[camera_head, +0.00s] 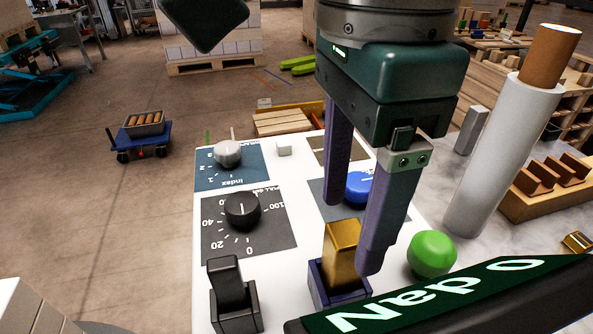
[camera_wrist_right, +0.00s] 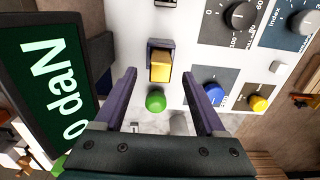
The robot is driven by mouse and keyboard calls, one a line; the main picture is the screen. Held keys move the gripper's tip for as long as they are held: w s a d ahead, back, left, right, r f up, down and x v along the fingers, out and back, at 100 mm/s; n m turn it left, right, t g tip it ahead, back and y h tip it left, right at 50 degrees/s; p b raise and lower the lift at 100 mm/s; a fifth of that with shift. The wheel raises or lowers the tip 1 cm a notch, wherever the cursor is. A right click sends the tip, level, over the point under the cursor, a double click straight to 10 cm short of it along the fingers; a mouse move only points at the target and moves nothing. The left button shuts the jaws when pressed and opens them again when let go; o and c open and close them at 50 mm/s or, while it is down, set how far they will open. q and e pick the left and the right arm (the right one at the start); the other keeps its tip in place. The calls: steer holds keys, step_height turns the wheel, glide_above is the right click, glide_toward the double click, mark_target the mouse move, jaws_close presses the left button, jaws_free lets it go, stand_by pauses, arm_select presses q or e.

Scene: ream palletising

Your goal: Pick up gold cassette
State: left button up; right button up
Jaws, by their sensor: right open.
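The gold cassette (camera_head: 343,245) stands upright in a dark purple holder (camera_head: 325,292) on a white control panel. It also shows in the right wrist view (camera_wrist_right: 160,66). My right gripper (camera_head: 352,237) is open, with its two purple fingers pointing down over the panel. In the right wrist view its fingertips (camera_wrist_right: 159,73) appear on either side of the cassette, apart from it. Whether the fingers are level with the cassette is hard to tell. No fingers of my left gripper show.
A black-topped holder (camera_head: 235,297) stands left of the cassette. A green button (camera_head: 432,254) and a display reading "0 daN" (camera_head: 440,292) lie to its right. Dials, including a black knob (camera_head: 242,210) and blue knob (camera_head: 359,186), sit behind. A white cylinder (camera_head: 500,165) stands at right.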

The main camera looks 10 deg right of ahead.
mark_target(343, 256)
step_height(343, 256, down, 6)
steer(key=shift+f+p, duration=0.25)
steer(key=shift+p, duration=0.2)
jaws_close()
stand_by(0.4)
